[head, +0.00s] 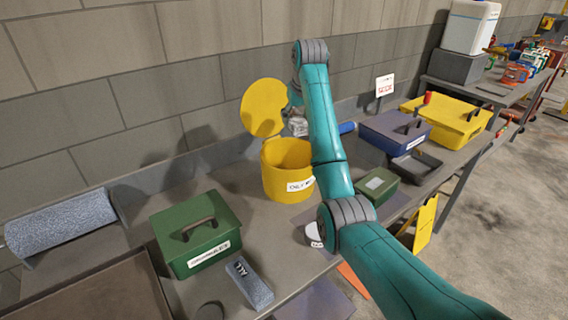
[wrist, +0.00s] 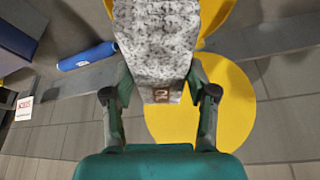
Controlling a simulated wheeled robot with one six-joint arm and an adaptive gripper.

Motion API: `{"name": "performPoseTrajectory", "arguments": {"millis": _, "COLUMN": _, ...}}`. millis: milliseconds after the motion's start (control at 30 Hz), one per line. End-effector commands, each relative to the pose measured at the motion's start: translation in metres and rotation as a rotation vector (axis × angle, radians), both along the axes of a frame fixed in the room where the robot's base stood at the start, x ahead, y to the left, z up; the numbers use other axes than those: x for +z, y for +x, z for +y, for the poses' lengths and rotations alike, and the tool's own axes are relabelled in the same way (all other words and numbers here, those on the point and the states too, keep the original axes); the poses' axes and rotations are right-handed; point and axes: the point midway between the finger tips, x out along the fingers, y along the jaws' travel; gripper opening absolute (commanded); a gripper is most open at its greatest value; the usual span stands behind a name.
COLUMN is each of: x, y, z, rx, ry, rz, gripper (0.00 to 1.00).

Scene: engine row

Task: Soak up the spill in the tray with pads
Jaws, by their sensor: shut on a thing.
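My gripper (wrist: 157,78) is shut on a grey speckled pad (wrist: 156,35), which sits between its two fingers in the wrist view. In the head view the pad (head: 298,127) shows by the rim of an open yellow bin (head: 284,180); my arm partly hides it. The bin's round yellow lid (head: 263,107) stands raised behind it; it also shows in the wrist view (wrist: 230,115). A dark shallow tray (head: 105,287) lies at the lower left, partly cut off. I cannot make out any spill in its visible part.
A green box (head: 196,236), a small grey labelled block (head: 249,283) and a speckled roll (head: 62,220) are at the left. A smaller green box (head: 377,187), a blue box (head: 395,132) and a yellow case (head: 447,119) stand right of my arm. The wall is close behind.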

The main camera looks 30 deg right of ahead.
Motion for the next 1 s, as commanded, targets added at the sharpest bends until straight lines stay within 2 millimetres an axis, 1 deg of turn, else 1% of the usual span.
{"name": "performPoseTrajectory", "arguments": {"millis": 167, "x": -0.006, "y": 0.000, "z": 0.000, "rx": -0.001, "ry": 0.001, "rz": 0.001, "gripper": 0.23}}
{"name": "performPoseTrajectory", "arguments": {"millis": 367, "x": -0.024, "y": -0.001, "z": 0.000, "rx": -0.001, "ry": 0.001, "rz": 0.002, "gripper": 0.23}}
{"name": "performPoseTrajectory", "arguments": {"millis": 500, "x": -0.041, "y": -0.001, "z": 0.000, "rx": -0.001, "ry": 0.001, "rz": 0.002, "gripper": 0.23}}
{"name": "performPoseTrajectory", "arguments": {"millis": 700, "x": -0.057, "y": 0.000, "z": 0.000, "rx": -0.001, "ry": 0.000, "rz": 0.000, "gripper": 0.23}}
{"name": "performPoseTrajectory", "arguments": {"millis": 1000, "x": -0.059, "y": 0.000, "z": 0.000, "rx": -0.001, "ry": 0.000, "rz": 0.000, "gripper": 0.23}}
